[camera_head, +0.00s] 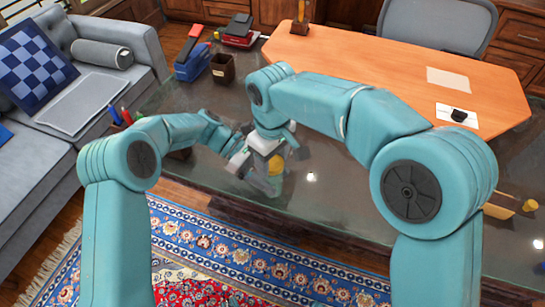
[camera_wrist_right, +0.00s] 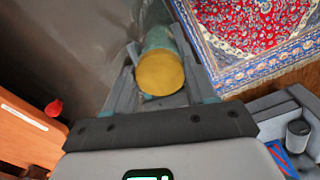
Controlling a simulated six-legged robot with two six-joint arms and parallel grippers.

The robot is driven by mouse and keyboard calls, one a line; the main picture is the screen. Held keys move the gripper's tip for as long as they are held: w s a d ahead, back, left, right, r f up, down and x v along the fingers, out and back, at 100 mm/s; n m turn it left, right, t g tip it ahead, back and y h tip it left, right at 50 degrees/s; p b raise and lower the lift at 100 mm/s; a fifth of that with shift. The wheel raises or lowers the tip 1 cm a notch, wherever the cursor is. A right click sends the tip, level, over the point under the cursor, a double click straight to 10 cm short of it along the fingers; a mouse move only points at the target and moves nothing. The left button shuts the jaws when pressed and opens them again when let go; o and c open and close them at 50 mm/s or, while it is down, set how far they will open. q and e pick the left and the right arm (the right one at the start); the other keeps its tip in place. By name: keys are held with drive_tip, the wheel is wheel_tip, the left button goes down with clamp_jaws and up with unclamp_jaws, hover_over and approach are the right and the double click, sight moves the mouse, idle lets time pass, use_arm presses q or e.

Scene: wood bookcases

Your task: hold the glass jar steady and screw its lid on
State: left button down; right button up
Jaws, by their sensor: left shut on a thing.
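The lid (camera_head: 275,165) is also partly seen in the head view. My left gripper (camera_head: 240,162) is at the jar's left side, shut on the jar. My right gripper (camera_wrist_right: 160,65) comes from above, with one finger on each side of the lid. I cannot tell whether its fingers press on the lid or how tightly the lid sits.
A brown cup (camera_head: 222,70), a blue box (camera_head: 192,64) and a red stapler-like thing (camera_head: 240,38) stand at the back left. An orange wooden desktop (camera_head: 380,62) lies behind. A small yellow cylinder (camera_head: 529,205) is at the far right. Bare glass lies right of the jar.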

drive_tip(key=o, duration=1.2)
drive_tip(key=shift+o, duration=0.2)
drive_tip(key=shift+r, duration=0.1)
wheel_tip(320, 180, up, 12)
